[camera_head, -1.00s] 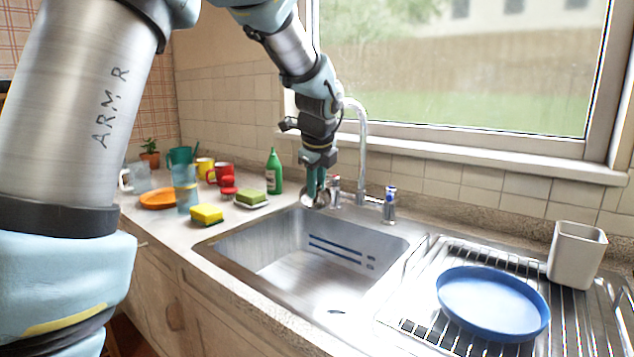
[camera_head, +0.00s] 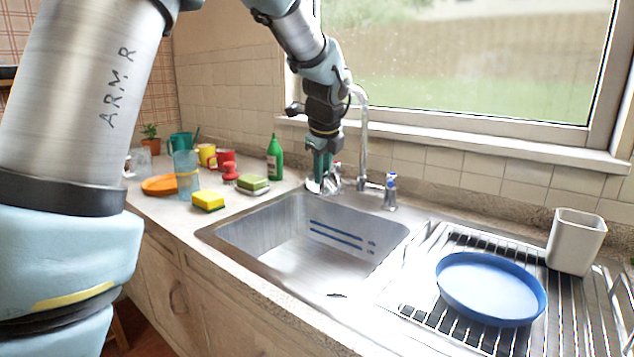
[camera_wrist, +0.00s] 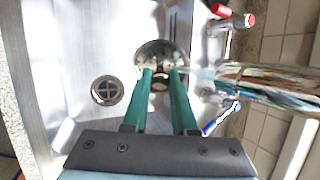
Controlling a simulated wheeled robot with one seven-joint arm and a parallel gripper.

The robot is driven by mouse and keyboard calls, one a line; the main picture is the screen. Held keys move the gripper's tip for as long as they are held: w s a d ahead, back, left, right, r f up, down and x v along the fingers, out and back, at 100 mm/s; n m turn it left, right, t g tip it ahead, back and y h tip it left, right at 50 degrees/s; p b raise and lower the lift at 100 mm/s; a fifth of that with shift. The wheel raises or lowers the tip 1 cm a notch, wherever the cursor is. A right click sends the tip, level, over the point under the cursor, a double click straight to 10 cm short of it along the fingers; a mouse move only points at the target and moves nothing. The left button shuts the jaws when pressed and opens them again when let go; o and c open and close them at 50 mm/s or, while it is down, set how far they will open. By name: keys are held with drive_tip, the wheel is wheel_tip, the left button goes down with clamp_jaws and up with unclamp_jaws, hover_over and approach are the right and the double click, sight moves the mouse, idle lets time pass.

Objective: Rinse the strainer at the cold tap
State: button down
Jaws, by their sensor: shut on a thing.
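A shiny metal strainer (camera_wrist: 158,52) shows just beyond my green fingertips in the wrist view. My gripper (camera_wrist: 160,82) is shut on it; the grip point is partly hidden between the fingers. In the head view my gripper (camera_head: 322,172) points down at the sink's back edge, with the strainer (camera_head: 328,187) partly hidden. The chrome spout (camera_head: 362,130) is just right of my gripper. The cold tap (camera_head: 390,190), with a blue mark, is right of the spout; its blue handle (camera_wrist: 222,120) also shows in the wrist view. I cannot tell whether water runs.
The sink basin (camera_head: 290,245) is empty, with a drain (camera_wrist: 107,90). The red-marked tap (camera_wrist: 235,15) is near the strainer. A sponge (camera_head: 208,200) and green bottle (camera_head: 275,160) stand left.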

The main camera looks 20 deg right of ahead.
drive_tip(key=shift+a, duration=0.15)
drive_tip(key=shift+w+a, duration=0.2)
drive_tip(key=shift+a, duration=0.2)
drive_tip(key=shift+s, duration=0.1)
drive_tip(key=s+a+b, duration=0.1)
drive_tip(key=s+a, duration=0.1)
drive_tip(key=s, duration=0.5)
drive_tip(key=shift+s+a+b, duration=0.2)
drive_tip(key=shift+a+b, duration=0.15)
idle(0.5)
idle(1.1)
drive_tip(key=s+a+r+p, duration=0.1)
drive_tip(key=s+r+p, duration=0.1)
drive_tip(key=s+r, duration=0.2)
drive_tip(key=shift+s+a+p, duration=0.3)
drive_tip(key=shift+s+p, duration=0.05)
drive_tip(key=shift+p, duration=0.05)
idle(0.3)
